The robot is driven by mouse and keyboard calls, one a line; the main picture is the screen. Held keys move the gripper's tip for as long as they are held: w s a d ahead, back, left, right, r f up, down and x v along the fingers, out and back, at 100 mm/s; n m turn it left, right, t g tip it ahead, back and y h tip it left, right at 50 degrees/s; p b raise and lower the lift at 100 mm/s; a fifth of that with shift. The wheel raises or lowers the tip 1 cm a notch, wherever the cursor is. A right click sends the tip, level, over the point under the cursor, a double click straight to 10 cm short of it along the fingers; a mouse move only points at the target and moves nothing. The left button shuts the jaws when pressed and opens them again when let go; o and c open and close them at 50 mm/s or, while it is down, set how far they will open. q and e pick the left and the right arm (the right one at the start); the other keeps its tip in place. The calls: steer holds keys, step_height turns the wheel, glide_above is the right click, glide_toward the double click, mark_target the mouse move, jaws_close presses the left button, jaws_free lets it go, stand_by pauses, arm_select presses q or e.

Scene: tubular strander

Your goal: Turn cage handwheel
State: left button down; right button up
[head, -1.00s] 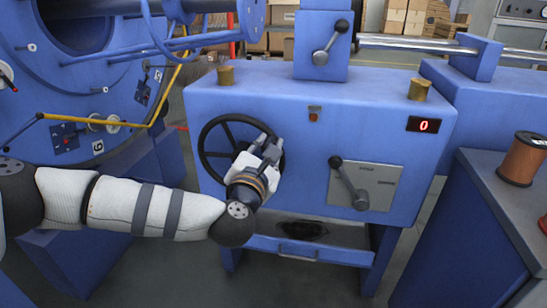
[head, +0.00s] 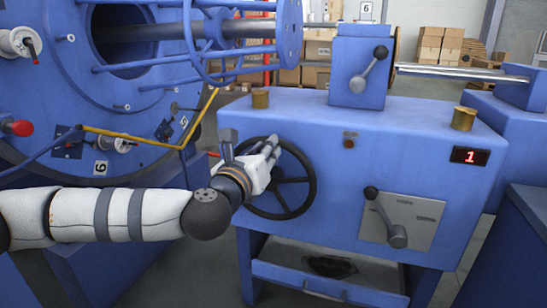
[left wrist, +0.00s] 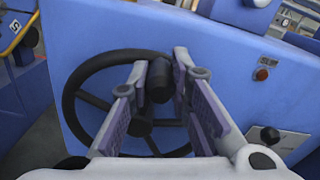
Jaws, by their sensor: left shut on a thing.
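The black spoked cage handwheel (head: 312,184) is on the front of the blue machine housing. It also shows in the left wrist view (left wrist: 72,92). My left gripper (head: 270,148) is at the upper part of the wheel and covers some of its rim and spokes. In the left wrist view, my left gripper's fingers (left wrist: 165,85) stand on both sides of the wheel's dark handle knob (left wrist: 160,78) and are shut on it. The red counter display (head: 470,156) on the housing reads 1. My right gripper is not in view.
A lever on a grey plate (head: 402,218) is right of the wheel. Another lever (head: 370,68) is on the upper block. A large blue cage disc with rods (head: 60,110) is at the left. An open drawer shelf (head: 330,285) juts out below.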

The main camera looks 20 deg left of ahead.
arm_select(q)
steer(key=shift+a+n, duration=0.4)
steer(key=c, duration=1.5)
jaws_free()
steer(key=shift+o, duration=0.2)
steer(key=s, duration=1.2)
steer(key=shift+a, duration=0.2)
